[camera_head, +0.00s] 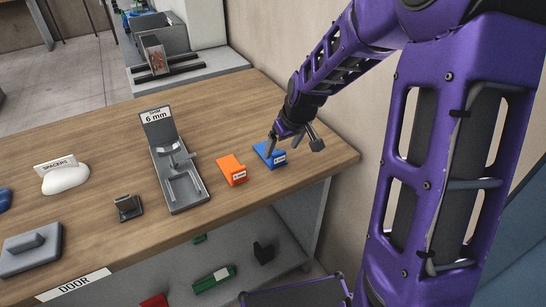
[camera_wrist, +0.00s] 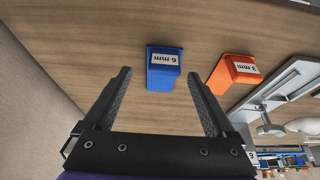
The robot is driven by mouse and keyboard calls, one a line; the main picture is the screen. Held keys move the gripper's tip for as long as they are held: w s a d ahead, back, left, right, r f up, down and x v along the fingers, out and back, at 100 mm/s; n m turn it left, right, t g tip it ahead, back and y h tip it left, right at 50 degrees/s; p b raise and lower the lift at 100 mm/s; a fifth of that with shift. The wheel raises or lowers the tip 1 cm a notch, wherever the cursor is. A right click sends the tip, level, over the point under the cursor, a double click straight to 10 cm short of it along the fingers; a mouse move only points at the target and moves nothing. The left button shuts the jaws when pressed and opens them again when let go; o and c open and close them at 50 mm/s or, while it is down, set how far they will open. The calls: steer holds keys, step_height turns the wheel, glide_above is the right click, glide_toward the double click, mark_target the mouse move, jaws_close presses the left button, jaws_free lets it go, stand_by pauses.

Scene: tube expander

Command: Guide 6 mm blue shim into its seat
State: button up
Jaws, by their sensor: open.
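The blue shim (camera_head: 268,154), labelled 6 mm, lies on the wooden table near its right end. In the wrist view the blue shim (camera_wrist: 163,72) is ahead of my gripper, centred between the two fingers. My gripper (camera_head: 297,140) is open and empty, close above the blue shim in the head view; I cannot tell the exact gap. It also shows in the wrist view (camera_wrist: 160,84) with both fingers apart. The grey fixture (camera_head: 181,170) with a 6 mm sign at its back stands left of the shims. Its open slot looks empty.
An orange shim (camera_head: 232,170) labelled 3 mm lies between the fixture and the blue shim. A small dark block (camera_head: 128,207), a grey block (camera_head: 32,250) and a white SPACERS holder (camera_head: 65,177) stand to the left. Coloured parts lie on the shelf below. A wall is at the right.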

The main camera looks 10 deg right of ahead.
mark_target(279, 153)
steer(key=x, duration=0.3)
steer(key=b+x, duration=0.1)
steer(key=shift+a+f, duration=0.3)
steer(key=c, duration=1.3)
steer(key=shift+o, duration=0.2)
step_height(279, 153, up, 10)
steer(key=shift+r+p, duration=0.1)
steer(key=shift+p, duration=0.9)
